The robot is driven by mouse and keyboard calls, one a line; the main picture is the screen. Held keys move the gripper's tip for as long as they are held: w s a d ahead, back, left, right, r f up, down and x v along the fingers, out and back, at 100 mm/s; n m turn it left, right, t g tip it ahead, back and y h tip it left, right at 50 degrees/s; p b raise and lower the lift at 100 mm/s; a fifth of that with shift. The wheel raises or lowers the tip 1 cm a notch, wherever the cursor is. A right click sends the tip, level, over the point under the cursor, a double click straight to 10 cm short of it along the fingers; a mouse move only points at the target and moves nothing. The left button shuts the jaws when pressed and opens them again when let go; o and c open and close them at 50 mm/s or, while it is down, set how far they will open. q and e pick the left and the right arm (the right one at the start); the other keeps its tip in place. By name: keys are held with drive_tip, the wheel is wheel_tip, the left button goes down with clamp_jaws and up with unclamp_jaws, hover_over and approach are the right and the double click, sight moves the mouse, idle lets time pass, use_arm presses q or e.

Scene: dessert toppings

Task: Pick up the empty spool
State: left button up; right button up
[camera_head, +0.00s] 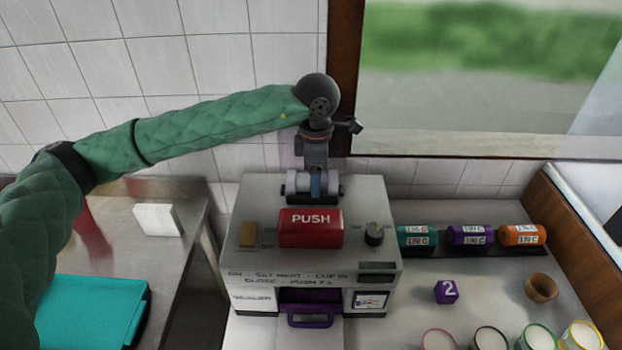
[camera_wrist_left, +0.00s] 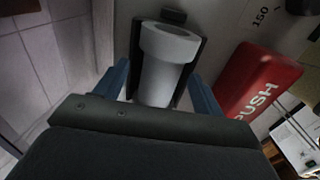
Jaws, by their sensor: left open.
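The empty spool is a pale grey-white cylinder (camera_wrist_left: 167,70) lying in a dark holder (camera_wrist_left: 138,45) on top of the sealer machine (camera_head: 370,205). In the head view the spool (camera_head: 297,182) is partly hidden behind my left gripper (camera_head: 317,184). In the left wrist view my left gripper (camera_wrist_left: 160,88) is open, with one blue finger on each side of the spool. I cannot tell whether the fingers touch it. My right gripper is not in view.
A red PUSH lid (camera_head: 311,228) is just in front of the spool, with a knob (camera_head: 374,233) to its right. Orange, purple and teal rolls (camera_head: 470,236) lie on a rack to the right. A tiled wall (camera_head: 230,62) stands behind.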

use_arm(q)
drive_tip(key=shift+f, duration=0.2)
drive_tip(key=shift+s+r, duration=0.1)
drive_tip(key=shift+c, duration=0.4)
drive_tip(key=c, duration=1)
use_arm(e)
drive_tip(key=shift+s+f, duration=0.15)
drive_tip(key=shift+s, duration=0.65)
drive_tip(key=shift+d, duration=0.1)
